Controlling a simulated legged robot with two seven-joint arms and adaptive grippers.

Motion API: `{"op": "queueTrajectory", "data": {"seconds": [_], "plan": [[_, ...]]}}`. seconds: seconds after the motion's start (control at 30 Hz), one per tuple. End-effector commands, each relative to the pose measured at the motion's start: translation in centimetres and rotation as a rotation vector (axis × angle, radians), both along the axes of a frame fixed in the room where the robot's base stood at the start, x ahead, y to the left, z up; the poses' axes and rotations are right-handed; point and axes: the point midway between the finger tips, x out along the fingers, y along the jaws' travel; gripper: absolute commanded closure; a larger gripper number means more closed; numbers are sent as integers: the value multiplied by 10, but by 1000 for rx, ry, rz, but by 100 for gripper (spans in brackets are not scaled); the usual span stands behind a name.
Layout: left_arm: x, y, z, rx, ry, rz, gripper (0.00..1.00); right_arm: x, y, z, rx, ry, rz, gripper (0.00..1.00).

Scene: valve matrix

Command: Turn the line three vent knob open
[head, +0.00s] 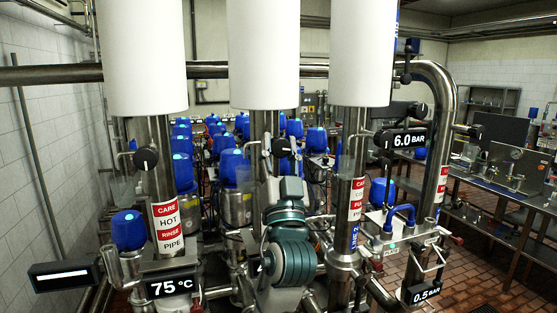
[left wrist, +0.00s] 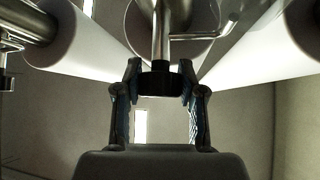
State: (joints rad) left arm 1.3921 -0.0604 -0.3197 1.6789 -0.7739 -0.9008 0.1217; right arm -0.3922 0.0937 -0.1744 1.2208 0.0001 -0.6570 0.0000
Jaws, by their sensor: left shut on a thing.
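A round black vent knob (head: 282,147) sits on the middle pipe in the head view, below the middle white cylinder. My left gripper (head: 287,164) is at this knob, mostly hidden behind my own arm. In the left wrist view, the two fingers of my left gripper (left wrist: 160,73) are shut on the sides of the black knob (left wrist: 158,82), at the end of a metal stem. Similar black knobs show on the left pipe (head: 146,158) and the right pipe (head: 385,138). My right gripper is not in view.
White cylinders (head: 264,55) stand above the pipes. A 75 °C display (head: 172,286) is at lower left; a 6.0 BAR display (head: 409,140) is at right. Blue-topped valves (head: 129,230) crowd the space behind and beside.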

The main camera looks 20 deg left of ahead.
Motion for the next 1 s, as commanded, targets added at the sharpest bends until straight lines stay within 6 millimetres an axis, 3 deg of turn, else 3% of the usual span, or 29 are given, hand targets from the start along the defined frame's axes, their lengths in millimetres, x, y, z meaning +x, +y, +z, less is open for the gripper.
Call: {"op": "queueTrajectory", "data": {"seconds": [0.33,0.97,1.0], "plan": [[0,-2,-1,-143,-96,-2,95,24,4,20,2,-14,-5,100],[-2,-1,3,-180,-128,-2,95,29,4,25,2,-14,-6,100],[-2,0,3,-180,-128,-2,53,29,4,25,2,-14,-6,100]]}}
